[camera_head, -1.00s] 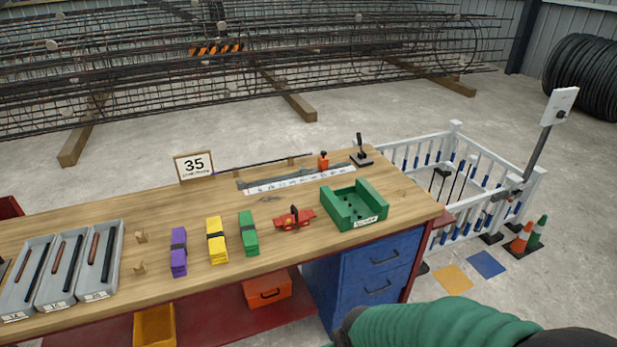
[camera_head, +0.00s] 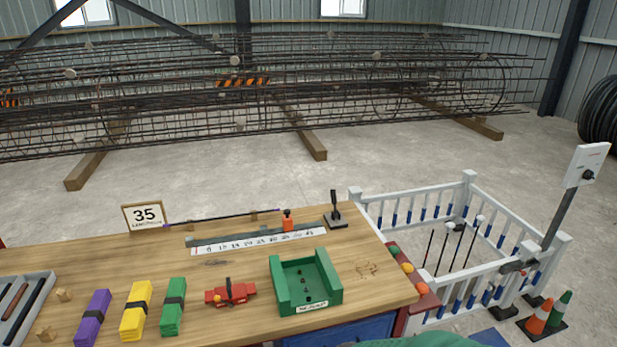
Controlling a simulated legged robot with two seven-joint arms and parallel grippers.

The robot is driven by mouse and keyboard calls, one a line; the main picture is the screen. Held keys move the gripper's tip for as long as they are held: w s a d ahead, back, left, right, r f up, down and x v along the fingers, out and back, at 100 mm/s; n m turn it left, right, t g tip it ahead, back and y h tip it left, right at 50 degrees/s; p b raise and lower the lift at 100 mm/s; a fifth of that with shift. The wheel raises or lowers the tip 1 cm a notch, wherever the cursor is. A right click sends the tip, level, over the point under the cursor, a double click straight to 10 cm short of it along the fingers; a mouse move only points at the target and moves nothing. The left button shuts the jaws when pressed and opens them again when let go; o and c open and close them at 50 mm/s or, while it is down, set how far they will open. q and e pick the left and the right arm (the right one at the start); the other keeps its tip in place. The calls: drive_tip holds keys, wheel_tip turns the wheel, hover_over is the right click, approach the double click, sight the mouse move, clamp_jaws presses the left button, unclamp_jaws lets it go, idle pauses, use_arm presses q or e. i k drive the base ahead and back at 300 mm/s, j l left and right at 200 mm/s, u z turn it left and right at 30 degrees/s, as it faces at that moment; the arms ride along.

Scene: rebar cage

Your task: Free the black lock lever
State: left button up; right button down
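A black upright lever (camera_head: 335,206) on a dark base stands at the back right corner of the workbench (camera_head: 375,278). Beside it, an orange-red stop block (camera_head: 288,221) with a dark knob sits on a grey rail (camera_head: 248,232) behind a numbered white scale (camera_head: 258,240). A red tool (camera_head: 230,292) with a dark upright part lies near the middle of the bench. I cannot tell from the picture which dark part is the lock lever. Neither gripper is in view; only a sliver of a green sleeve shows at the bottom edge.
A green open box (camera_head: 307,306) and purple (camera_head: 92,318), yellow (camera_head: 136,310) and green (camera_head: 173,307) bundles stand on the bench. A white railing (camera_head: 470,210), a post with a panel (camera_head: 587,165) and cones (camera_head: 538,315) are at right.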

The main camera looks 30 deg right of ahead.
sight(333, 192)
drive_tip(key=l+u, duration=0.15)
drive_tip(key=l, duration=0.35)
drive_tip(key=l+u, duration=0.15)
drive_tip(key=l, duration=0.35)
drive_tip(key=k+l+u, duration=0.15)
drive_tip(key=l, duration=0.3)
drive_tip(key=l+u, duration=0.15)
drive_tip(key=l, duration=0.35)
drive_tip(key=k+l+u, duration=0.15)
drive_tip(key=l, duration=0.3)
drive_tip(key=k+l+u, duration=0.15)
drive_tip(key=l, duration=0.35)
drive_tip(key=k+l+u, duration=0.15)
drive_tip(key=l, duration=0.3)
drive_tip(key=k+l+u, duration=0.15)
drive_tip(key=l, duration=0.65)
drive_tip(key=k+l+u, duration=0.1)
drive_tip(key=l, duration=0.35)
drive_tip(key=i+j, duration=0.15)
drive_tip(key=i, duration=0.3)
drive_tip(key=i+j, duration=0.15)
drive_tip(key=i, duration=0.3)
